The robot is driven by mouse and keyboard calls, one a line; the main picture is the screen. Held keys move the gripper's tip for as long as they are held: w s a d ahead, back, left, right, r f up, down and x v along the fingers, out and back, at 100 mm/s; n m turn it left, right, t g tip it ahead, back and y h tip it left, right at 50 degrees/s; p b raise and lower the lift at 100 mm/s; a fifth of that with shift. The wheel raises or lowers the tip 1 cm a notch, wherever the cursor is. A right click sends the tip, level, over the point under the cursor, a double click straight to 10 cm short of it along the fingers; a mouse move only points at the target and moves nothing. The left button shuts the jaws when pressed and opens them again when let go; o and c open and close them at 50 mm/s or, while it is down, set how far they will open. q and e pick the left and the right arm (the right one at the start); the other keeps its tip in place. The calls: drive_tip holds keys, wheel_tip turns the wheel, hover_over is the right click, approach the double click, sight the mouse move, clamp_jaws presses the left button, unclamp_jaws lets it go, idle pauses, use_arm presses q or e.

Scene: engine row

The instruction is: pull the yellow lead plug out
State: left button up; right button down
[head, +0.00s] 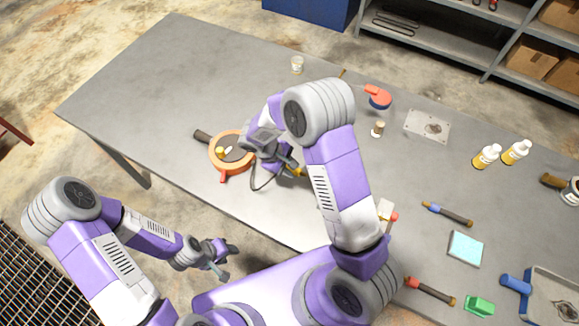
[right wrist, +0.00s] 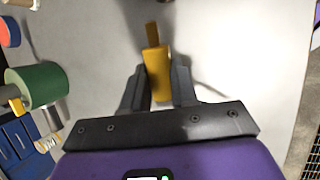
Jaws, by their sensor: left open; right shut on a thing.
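The yellow lead plug (right wrist: 157,72) is a yellow block with a narrower darker end, seen between the two fingers of my right gripper (right wrist: 158,88) in the right wrist view. My right gripper is shut on it. In the head view a bit of the yellow plug (head: 299,172) shows beside my right gripper (head: 288,166), above the table's near side; the arm hides much of it. No socket around the plug shows in the wrist view. My left gripper (head: 222,262) is open and empty, off the table's near edge.
A round orange-rimmed thing (head: 216,160) with a dark handle lies just left of my right gripper on the grey table (head: 150,90). A small cup (head: 297,64), a red-and-blue thing (head: 377,96) and a metal plate (head: 428,126) stand farther back. The table's left part is clear.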

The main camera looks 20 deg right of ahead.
drive_tip(key=shift+w+a, duration=0.1)
drive_tip(key=shift+w+a, duration=0.9)
drive_tip(key=shift+w, duration=0.15)
drive_tip(key=shift+f+b, duration=3.55)
drive_tip(key=shift+f, duration=0.65)
drive_tip(key=c, duration=1.1)
unclamp_jaws()
drive_tip(key=shift+s, duration=0.1)
drive_tip(key=shift+r, duration=0.3)
